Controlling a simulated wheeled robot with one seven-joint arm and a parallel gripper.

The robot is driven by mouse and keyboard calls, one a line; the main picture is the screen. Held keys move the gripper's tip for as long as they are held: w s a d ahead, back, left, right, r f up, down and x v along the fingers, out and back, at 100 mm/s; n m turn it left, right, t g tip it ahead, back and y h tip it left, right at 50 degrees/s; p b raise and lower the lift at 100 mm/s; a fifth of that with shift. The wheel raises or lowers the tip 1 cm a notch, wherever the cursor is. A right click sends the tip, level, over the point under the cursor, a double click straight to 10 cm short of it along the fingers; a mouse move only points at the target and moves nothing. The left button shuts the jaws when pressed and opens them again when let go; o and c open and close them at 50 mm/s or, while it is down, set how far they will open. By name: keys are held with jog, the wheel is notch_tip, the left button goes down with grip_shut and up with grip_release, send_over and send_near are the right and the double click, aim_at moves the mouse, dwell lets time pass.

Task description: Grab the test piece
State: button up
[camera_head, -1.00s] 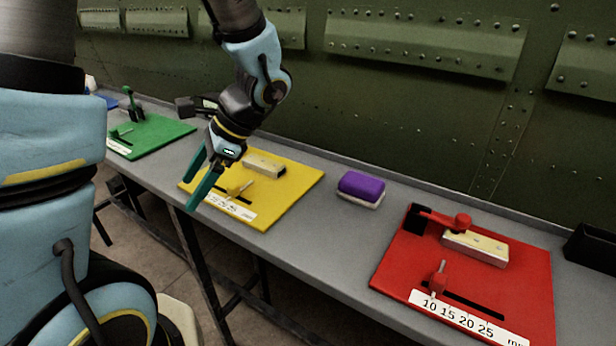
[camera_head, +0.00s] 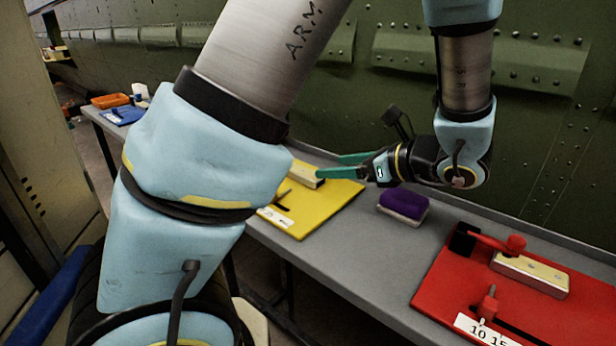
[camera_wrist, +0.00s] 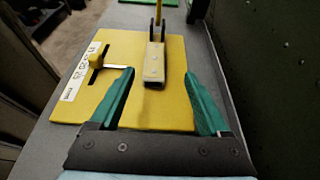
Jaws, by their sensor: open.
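The test piece is probably the pale rectangular block (camera_wrist: 155,64) lying on the yellow board (camera_wrist: 165,110). In the head view the block (camera_head: 308,176) shows beside my fingertips, on the yellow board (camera_head: 345,193). My gripper (camera_wrist: 165,76) is open, with its two green fingers spread to either side of the block's near end. In the head view my gripper (camera_head: 330,166) points left, above the yellow board. The fingers do not visibly touch the block. A yellow clamp (camera_wrist: 158,15) stands at the block's far end.
A yellow stop (camera_wrist: 97,60) stands by the slot and scale. A purple-topped sponge-like block (camera_head: 403,203) lies on the grey bench (camera_head: 345,262). A red board (camera_head: 440,285) holds another pale block (camera_head: 530,273) and a red clamp (camera_head: 515,245). A green riveted wall runs behind.

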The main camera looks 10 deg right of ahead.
aim_at(301, 170)
jog(key=x, duration=0.3)
jog(key=shift+w+a+f, duration=0.15)
jog(key=shift+w+a, duration=0.05)
jog(key=shift+a, duration=0.05)
jog(key=shift+s+a+p+x, duration=0.15)
jog(key=shift+p+x, duration=0.1)
jog(key=shift+x, duration=1.2)
jog(key=shift+s+a+p+x, duration=0.15)
jog(key=shift+p+x, duration=0.1)
jog(key=shift+x, duration=1.2)
grip_shut()
